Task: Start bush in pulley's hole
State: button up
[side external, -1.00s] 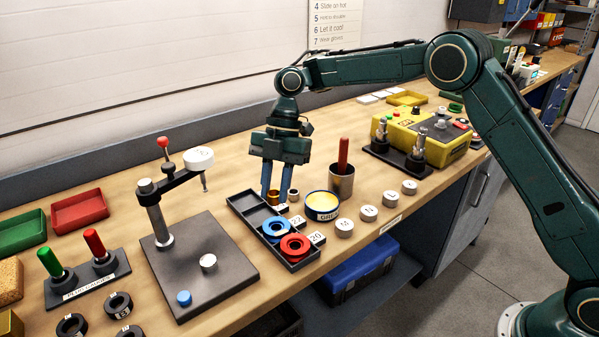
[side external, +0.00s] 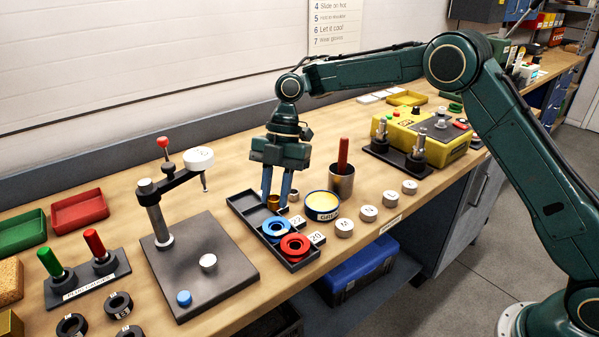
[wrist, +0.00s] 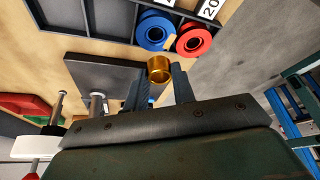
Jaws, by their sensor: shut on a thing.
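My gripper (side external: 276,196) is shut on a bronze bush (side external: 274,203), held low at the back part of the dark compartment tray (side external: 245,216). In the wrist view the bush (wrist: 158,72) is an open-ended ring between the fingertips. A blue pulley (side external: 277,229) and a red pulley (side external: 295,247) lie flat in the tray's front part, holes upward. The bush is apart from the pulleys' holes. In the wrist view the blue pulley (wrist: 155,30) and red pulley (wrist: 194,40) appear beyond it. The bush's height over the tray is hard to judge.
A press (side external: 200,285) with a post and arm stands left of the tray. A grease tin (side external: 322,205), a grey cup (side external: 341,181) with a red handle and several metal pucks (side external: 369,213) stand to the right. A small metal ring (side external: 294,194) sits close beside my gripper.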

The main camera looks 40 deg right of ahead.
aim_at(275, 230)
jog(key=shift+f, duration=2.85)
dwell(0.3)
jog(key=o, duration=1.1)
jog(key=shift+c, duration=0.2)
jog(key=shift+r, duration=0.1)
jog(key=v, duration=0.7)
jog(key=shift+r, duration=0.15)
jog(key=shift+r, duration=0.1)
